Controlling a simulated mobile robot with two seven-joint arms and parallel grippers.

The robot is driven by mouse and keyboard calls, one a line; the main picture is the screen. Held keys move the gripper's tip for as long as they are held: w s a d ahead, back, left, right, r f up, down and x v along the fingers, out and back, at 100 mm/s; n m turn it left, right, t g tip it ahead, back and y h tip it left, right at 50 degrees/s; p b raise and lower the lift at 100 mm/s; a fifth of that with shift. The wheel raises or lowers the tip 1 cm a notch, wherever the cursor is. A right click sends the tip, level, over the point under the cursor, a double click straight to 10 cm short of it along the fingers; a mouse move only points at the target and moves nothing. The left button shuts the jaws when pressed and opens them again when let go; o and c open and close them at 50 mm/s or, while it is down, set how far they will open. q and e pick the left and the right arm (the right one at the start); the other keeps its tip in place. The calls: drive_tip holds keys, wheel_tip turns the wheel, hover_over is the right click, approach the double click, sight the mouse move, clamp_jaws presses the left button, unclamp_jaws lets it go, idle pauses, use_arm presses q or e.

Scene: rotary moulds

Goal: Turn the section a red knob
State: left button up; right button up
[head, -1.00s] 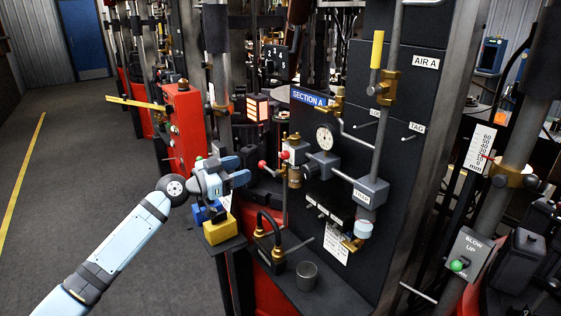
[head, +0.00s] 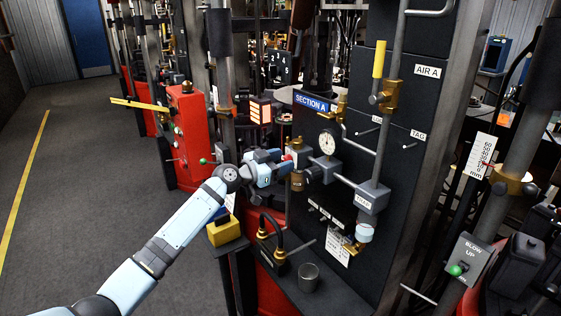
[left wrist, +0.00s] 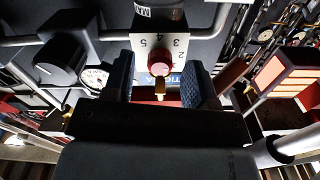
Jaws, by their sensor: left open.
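The section A red knob (left wrist: 160,62) shows in the left wrist view. It sits in front of a white plate (left wrist: 183,45) with the numbers 2 to 5, and a brass piece points down below it. My left gripper (left wrist: 159,82) is open, with one dark blue finger on each side of the knob's line of view. I cannot tell whether the fingers touch it. In the head view my left gripper (head: 284,168) is at the valve, left of the gauge, and hides most of the knob. My right gripper is out of view.
The dark panel has a blue SECTION A label (head: 311,100), a pressure gauge (head: 327,143) and a TRAP box (head: 371,196). A yellow block (head: 225,231) stands below my left arm. A red box (head: 188,135) stands behind it. A grey cup (head: 308,277) stands on the ledge.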

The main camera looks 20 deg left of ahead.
use_arm(q)
drive_tip(key=c, duration=0.9)
drive_tip(key=shift+c, duration=0.2)
